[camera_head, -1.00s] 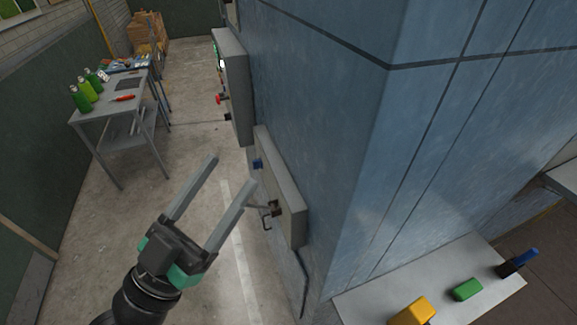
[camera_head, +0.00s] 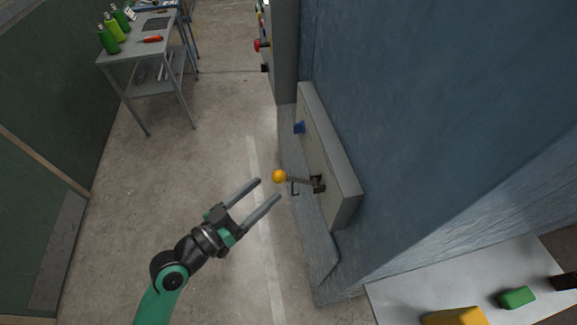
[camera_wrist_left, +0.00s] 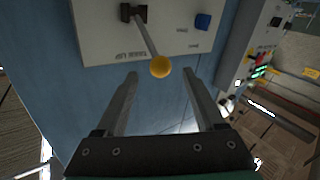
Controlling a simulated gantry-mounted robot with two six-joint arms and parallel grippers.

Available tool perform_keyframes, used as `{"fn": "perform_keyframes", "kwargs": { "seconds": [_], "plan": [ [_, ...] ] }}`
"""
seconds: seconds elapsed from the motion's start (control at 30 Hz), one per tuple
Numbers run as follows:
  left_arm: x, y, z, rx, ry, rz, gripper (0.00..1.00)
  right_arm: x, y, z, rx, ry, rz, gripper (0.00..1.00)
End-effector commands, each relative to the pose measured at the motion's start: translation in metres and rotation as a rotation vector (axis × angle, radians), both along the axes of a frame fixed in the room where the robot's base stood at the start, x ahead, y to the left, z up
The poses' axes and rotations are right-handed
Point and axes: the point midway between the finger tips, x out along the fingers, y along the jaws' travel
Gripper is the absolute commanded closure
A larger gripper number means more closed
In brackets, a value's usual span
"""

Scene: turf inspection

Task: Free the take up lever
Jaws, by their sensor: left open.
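The take up lever is a thin rod with an orange ball knob (camera_head: 279,176). It sticks out from a dark pivot (camera_head: 318,184) on a grey panel box (camera_head: 335,170) on the blue machine's side. In the left wrist view the ball (camera_wrist_left: 160,67) shows between and just beyond the fingertips, and the panel reads "TAKE UP". A small dark hook-shaped piece (camera_head: 295,188) shows below the lever rod. My left gripper (camera_head: 268,189) is open and empty, its fingers pointing at the ball, apparently apart from it. My right gripper is not in view.
A blue knob (camera_head: 299,127) sits on the same panel. A box farther back has a red button (camera_head: 262,46). A grey table (camera_head: 135,55) with green bottles stands at the far left. A white shelf (camera_head: 400,300) with coloured blocks is at the lower right. The floor between is clear.

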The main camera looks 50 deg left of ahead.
Motion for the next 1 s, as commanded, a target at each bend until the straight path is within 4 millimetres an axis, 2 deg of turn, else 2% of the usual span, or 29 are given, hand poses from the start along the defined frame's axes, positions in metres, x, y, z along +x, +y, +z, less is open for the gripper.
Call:
{"fn": "perform_keyframes", "kwargs": {
  "seconds": [0.1, 0.33, 0.5, 0.73, 0.77, 1.0],
  "plan": [
    [0.028, 0.000, 0.006, 0.000, -0.003, -0.004, 0.29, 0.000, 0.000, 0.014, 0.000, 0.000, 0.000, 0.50],
    [0.074, 0.002, 0.003, 0.000, -0.001, -0.001, 0.29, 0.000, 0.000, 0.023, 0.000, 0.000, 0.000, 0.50],
    [0.088, 0.002, 0.001, 0.000, -0.002, -0.001, 0.29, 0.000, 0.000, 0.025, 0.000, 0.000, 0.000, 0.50],
    [0.089, 0.003, 0.001, 0.000, -0.001, 0.000, 0.29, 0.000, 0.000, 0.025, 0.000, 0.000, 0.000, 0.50],
    [0.089, 0.003, 0.001, 0.000, -0.001, 0.000, 0.31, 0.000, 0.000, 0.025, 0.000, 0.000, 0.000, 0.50],
    [0.089, 0.003, 0.001, 0.000, -0.001, 0.000, 0.74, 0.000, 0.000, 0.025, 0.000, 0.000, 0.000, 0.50]
  ]
}}
